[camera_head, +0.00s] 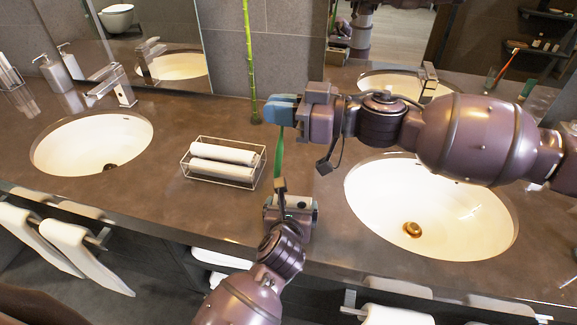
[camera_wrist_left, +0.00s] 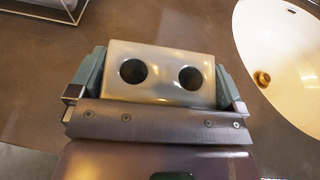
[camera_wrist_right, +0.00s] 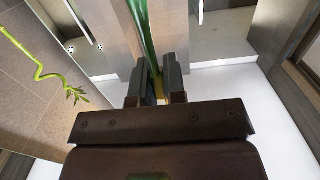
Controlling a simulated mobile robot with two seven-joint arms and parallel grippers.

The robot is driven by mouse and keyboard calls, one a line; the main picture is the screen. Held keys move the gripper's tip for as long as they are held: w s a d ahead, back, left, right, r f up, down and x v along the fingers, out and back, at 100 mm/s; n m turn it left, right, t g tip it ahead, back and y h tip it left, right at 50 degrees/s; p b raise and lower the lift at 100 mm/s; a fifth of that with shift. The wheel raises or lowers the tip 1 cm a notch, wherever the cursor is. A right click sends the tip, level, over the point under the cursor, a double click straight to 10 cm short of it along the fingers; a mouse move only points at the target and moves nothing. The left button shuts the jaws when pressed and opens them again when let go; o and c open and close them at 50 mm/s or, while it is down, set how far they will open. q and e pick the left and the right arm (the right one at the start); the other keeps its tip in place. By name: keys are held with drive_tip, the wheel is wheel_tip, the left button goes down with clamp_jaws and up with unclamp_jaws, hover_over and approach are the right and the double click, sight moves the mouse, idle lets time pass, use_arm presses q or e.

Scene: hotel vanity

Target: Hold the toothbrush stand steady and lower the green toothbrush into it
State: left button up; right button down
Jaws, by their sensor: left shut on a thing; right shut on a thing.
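The toothbrush stand (camera_wrist_left: 160,55) is a shiny metallic block with two round, empty holes, upright on the counter in the left wrist view. My left gripper (camera_wrist_left: 160,82) is shut on it, one finger against each side; in the head view the left gripper (camera_head: 290,205) is near the counter's front. The green toothbrush (camera_head: 279,155) points downward below my right gripper (camera_head: 283,110), which is shut on it. Its lower end appears above and behind the left gripper, apart from the holes. It also shows between the fingers in the right wrist view (camera_wrist_right: 145,35).
A wire basket (camera_head: 187,168) with rolled white towels is left of the grippers. The right sink (camera_head: 470,225) and left sink (camera_head: 75,150) flank the counter. A green bamboo stalk (camera_head: 249,60) stands behind. A glass with a red brush (camera_head: 490,80) is at the back right.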

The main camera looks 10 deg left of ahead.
drive_tip(key=h, duration=0.1)
hover_over(275, 164)
drive_tip(key=f, duration=0.4)
drive_tip(key=shift+w+f, duration=0.1)
drive_tip(key=shift+w, duration=0.25)
drive_tip(key=shift+f, duration=4)
drive_tip(key=c, duration=1.1)
unclamp_jaws()
drive_tip(key=shift+s, duration=0.1)
use_arm(q)
drive_tip(key=shift+a, duration=0.1)
use_arm(e)
drive_tip(key=shift+s+a, duration=0.1)
drive_tip(key=shift+s, duration=0.05)
use_arm(q)
drive_tip(key=shift+w, duration=0.1)
